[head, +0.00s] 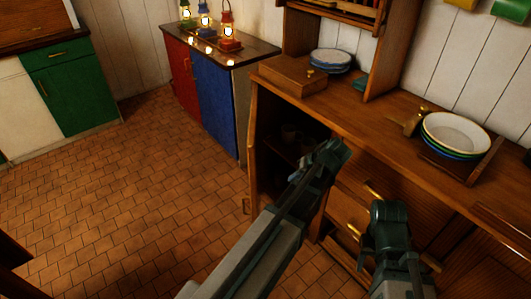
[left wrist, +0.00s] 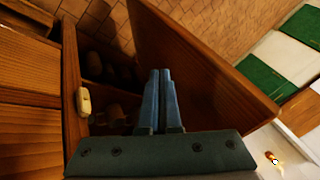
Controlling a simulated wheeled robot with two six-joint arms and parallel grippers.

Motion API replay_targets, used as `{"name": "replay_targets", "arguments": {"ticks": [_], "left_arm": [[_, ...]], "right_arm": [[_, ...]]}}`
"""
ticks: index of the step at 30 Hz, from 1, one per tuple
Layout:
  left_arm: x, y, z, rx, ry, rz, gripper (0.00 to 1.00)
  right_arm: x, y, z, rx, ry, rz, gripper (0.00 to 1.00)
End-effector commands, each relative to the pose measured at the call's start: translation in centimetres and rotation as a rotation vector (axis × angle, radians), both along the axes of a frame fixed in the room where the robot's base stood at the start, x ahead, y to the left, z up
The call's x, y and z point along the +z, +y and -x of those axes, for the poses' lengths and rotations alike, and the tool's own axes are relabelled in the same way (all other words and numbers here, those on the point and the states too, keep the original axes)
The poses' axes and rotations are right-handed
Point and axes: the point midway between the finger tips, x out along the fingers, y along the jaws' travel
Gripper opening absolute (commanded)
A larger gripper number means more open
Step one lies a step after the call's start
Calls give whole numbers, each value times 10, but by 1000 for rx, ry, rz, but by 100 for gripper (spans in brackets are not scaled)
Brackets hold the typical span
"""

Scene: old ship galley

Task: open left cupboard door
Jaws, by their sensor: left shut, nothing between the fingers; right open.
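The left cupboard door (head: 252,150) of the wooden sideboard stands swung open, seen nearly edge-on at the left of the dark opening in the head view. In the left wrist view its wooden panel (left wrist: 190,60) slants away right of my fingers. My left gripper (head: 326,160) is at the cupboard opening, in front of the dark inside. Its blue fingers (left wrist: 160,100) are shut with nothing between them, beside the door panel; I cannot tell if they touch it. My right gripper (head: 390,215) is open in front of the drawers; its fingertips are hard to make out.
Dim crockery (head: 290,135) stands inside the cupboard. On the sideboard top are a wooden box (head: 292,75), plates (head: 330,60) and stacked bowls (head: 455,133). A red and blue cabinet (head: 215,100) with lanterns stands behind. The tiled floor (head: 130,190) at left is clear.

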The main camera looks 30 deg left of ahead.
Motion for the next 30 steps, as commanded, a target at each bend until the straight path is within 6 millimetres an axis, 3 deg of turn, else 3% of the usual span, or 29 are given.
{"name": "replay_targets", "arguments": {"ticks": [1, 3, 12, 17, 30], "left_arm": [[23, 10, -8, 31, -20, -16, 0], [33, 20, -14, 63, -43, -35, 0], [42, 33, -19, 103, -73, -61, 0], [30, 38, -20, 104, -71, -60, 0], [-32, 83, -28, 104, -71, -60, 0]], "right_arm": [[20, 0, 0, -1, 0, 0, 50], [28, 0, 0, -1, 0, -1, 50], [33, 0, 0, -2, 1, -1, 50], [21, 0, 0, -2, 0, -1, 50], [-42, 0, 0, -2, 0, -1, 50]]}}
